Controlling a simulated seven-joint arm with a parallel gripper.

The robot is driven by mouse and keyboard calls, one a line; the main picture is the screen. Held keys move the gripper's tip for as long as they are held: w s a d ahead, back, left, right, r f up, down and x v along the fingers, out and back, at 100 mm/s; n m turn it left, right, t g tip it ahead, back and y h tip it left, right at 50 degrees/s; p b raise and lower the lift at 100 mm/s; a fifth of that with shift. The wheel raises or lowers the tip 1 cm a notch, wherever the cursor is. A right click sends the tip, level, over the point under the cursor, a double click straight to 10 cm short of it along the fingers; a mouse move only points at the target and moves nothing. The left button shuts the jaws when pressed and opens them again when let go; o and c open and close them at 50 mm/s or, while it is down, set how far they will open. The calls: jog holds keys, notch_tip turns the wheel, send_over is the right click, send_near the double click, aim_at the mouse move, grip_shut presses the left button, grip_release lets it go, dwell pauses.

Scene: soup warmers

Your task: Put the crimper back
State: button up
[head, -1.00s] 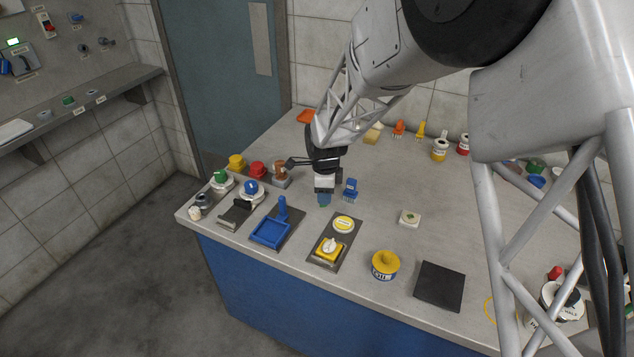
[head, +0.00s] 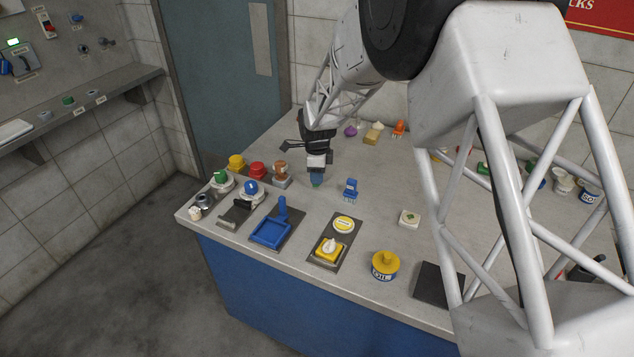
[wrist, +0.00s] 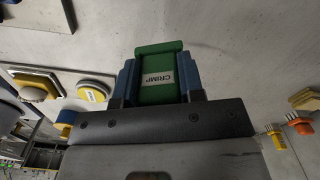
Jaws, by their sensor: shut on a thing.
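The crimper is a green block (wrist: 158,75) with a white label reading CRIMP, seen in the wrist view. My gripper (head: 316,182) is shut on it, with a blue finger pressed against each side. In the head view my gripper points down over the left-middle part of the counter (head: 380,200), and the crimper is mostly hidden by the fingers. I cannot tell how far above the counter it is held.
A small blue brush-like item (head: 351,188) is just right of my gripper. A brown-topped item (head: 281,172) and a red knob (head: 258,171) are to the left. A blue tray (head: 270,232) and a yellow switch plate (head: 330,249) line the front edge. Bare counter lies right of the blue item.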

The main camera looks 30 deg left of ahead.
jog(key=shift+f, duration=0.1)
jog(key=shift+f, duration=1.65)
jog(key=shift+f, duration=0.15)
jog(key=o, duration=1)
jog(key=shift+r, duration=6.15)
